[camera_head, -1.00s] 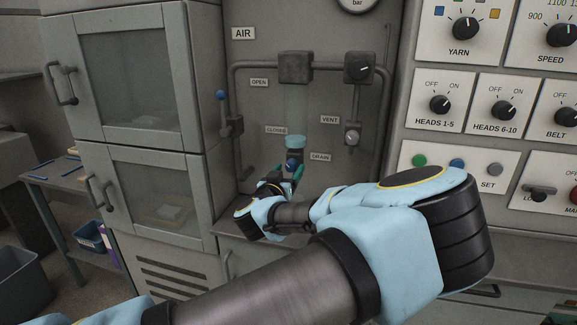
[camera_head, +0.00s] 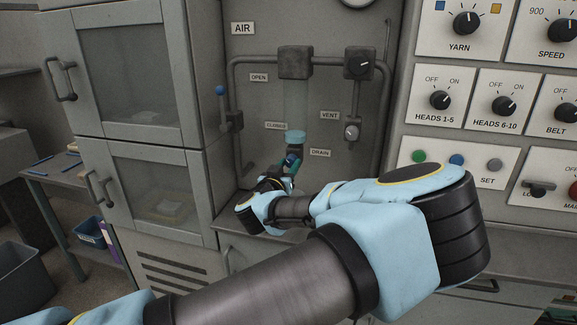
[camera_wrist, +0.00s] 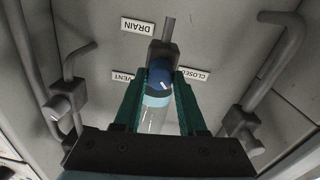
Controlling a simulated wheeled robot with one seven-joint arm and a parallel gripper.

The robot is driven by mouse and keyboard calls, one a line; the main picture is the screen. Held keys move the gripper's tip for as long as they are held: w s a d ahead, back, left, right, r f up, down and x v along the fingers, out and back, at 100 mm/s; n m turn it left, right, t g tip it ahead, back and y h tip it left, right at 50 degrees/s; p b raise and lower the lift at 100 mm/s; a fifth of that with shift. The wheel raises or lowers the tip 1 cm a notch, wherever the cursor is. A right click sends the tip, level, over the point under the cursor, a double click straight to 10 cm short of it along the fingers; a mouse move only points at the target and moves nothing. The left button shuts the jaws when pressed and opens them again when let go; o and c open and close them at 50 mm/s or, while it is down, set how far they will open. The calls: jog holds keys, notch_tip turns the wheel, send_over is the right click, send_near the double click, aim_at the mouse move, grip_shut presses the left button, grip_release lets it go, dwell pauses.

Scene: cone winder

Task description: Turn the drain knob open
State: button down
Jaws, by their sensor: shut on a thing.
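The drain knob is a small blue knob with a white mark (camera_wrist: 158,73). It sits at the bottom end of the clear filter bowl with a light blue base (camera_head: 296,136), beside the DRAIN label (camera_head: 320,153). In the head view the knob (camera_head: 291,159) is partly hidden by my gripper. My gripper (camera_wrist: 161,80) has green fingers on both sides of the knob, and it is shut on it. In the wrist view the white mark points obliquely up and right.
Pipes run on both sides. A vent valve (camera_head: 352,131) is to the right. The control panel (camera_head: 468,125) lies further right, and a cabinet (camera_head: 146,195) stands left.

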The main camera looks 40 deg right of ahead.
jog(key=shift+f+m+b, duration=0.15)
jog(key=shift+m+b, duration=0.25)
jog(key=shift+b, duration=1)
jog(key=shift+m+b, duration=1.1)
jog(key=m+b, duration=0.3)
jog(key=m, duration=0.2)
jog(key=m+b, duration=0.1)
jog(key=m, duration=0.3)
jog(key=shift+s+y+b, duration=0.1)
jog(key=shift+y+b, duration=0.2)
jog(key=shift+b, duration=0.05)
jog(key=m+b, duration=0.1)
jog(key=m, duration=0.4)
jog(key=shift+t, duration=0.3)
jog(key=shift+c, duration=2.4)
grip_release()
